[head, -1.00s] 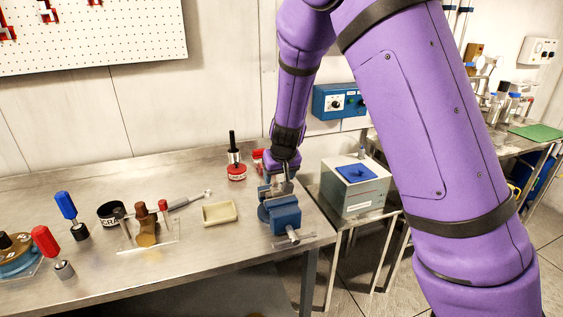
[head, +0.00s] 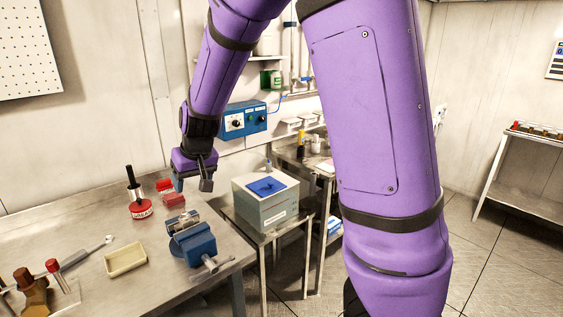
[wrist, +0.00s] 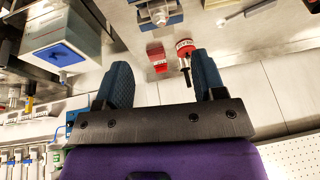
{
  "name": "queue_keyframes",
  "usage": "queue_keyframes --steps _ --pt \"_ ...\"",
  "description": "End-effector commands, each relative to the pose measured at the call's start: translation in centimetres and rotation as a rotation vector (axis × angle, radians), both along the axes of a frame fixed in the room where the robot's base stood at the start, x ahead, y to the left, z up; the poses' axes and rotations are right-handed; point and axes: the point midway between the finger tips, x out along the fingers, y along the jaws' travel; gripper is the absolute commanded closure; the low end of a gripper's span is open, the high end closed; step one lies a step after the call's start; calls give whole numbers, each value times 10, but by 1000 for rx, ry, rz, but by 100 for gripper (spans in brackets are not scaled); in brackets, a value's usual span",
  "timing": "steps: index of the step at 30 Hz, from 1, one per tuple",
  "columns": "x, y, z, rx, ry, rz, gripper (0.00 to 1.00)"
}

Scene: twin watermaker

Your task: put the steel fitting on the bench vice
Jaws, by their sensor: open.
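The blue bench vice (head: 198,244) stands at the right end of the steel bench. A short silver piece, which looks like the steel fitting (head: 181,221), lies on top of the vice at its back jaw. In the wrist view the vice (wrist: 158,6) is cut off by the top edge, with the silver fitting (wrist: 160,18) on it. My gripper (head: 193,182) hangs above and behind the vice, apart from it. Its two fingers are spread and nothing is between them; they also show in the wrist view (wrist: 162,75).
A red box (head: 173,200) and a black-handled tool in a red-banded holder (head: 140,208) stand behind the vice. A cream tray (head: 126,260) lies to its left. A grey box with a blue pad (head: 265,205) stands on a stand to the right.

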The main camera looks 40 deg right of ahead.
Motion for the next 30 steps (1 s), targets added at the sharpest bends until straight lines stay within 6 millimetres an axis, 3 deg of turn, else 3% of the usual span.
queue_keyframes --steps 6,15,24,30 --pt "-57 -18 52 99 3 15 37" --pt "-145 -37 108 121 -26 45 37" --pt "-238 -52 137 20 -76 36 37" --pt "-281 -56 140 -65 -95 9 37"
